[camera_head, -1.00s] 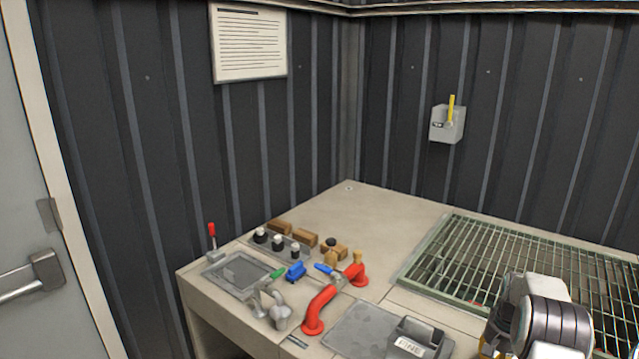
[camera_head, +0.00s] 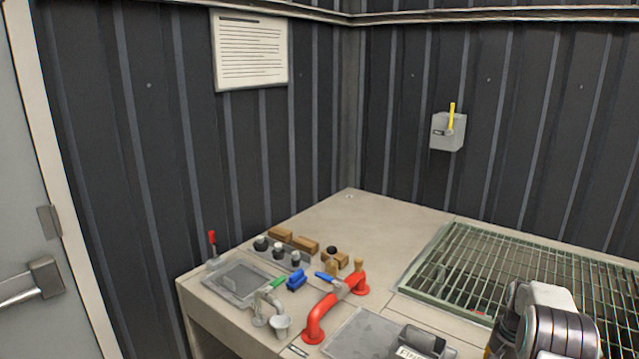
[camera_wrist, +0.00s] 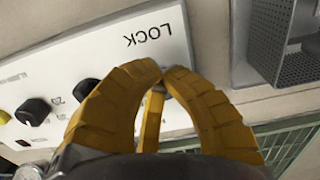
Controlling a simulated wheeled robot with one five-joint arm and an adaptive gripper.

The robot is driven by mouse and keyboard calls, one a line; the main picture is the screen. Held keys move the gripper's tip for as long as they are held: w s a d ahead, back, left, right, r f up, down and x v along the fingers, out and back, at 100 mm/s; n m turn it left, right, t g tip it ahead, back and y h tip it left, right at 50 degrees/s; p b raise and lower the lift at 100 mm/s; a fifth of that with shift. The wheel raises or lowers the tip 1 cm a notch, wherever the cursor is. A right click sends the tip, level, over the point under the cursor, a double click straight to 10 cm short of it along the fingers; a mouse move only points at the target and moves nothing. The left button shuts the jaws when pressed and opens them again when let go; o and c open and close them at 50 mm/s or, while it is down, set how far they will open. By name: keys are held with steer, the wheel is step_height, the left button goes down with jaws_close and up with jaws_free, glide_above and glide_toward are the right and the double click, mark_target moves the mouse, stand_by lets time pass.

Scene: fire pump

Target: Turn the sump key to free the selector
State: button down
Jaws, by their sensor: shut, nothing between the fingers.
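My gripper (camera_wrist: 165,75) is shut and empty in the wrist view, its two yellow ribbed fingers meeting at the tips. The tips are over the edge of a white panel (camera_wrist: 95,50) marked LOCK, which reads upside down. A yellow bar (camera_wrist: 151,118) shows between the fingers; I cannot tell whether it belongs to my gripper or is a key. No sump key or selector can be named for certain. In the head view, a grey wall box (camera_head: 441,134) has an upright yellow handle (camera_head: 452,115).
The wrist view shows black knobs (camera_wrist: 33,111) on the panel and a perforated grey holder (camera_wrist: 298,60). In the head view, the bench has a green grating (camera_head: 440,262), a red pipe (camera_head: 318,317) and a blue-handled valve (camera_head: 326,277). The back bench corner (camera_head: 345,215) is clear.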

steer(key=shift+s+d+f, duration=0.2)
steer(key=shift+s+d, duration=0.3)
steer(key=shift+d, duration=0.15)
steer(key=shift+d+r, duration=0.1)
steer(key=shift+d, duration=0.05)
steer(key=shift+w+r, duration=0.1)
steer(key=shift+r, duration=0.05)
steer(key=shift+s+b, duration=0.35)
steer(key=shift+b, duration=0.25)
steer(key=shift+r+p, duration=2.1)
steer(key=shift+r, duration=0.85)
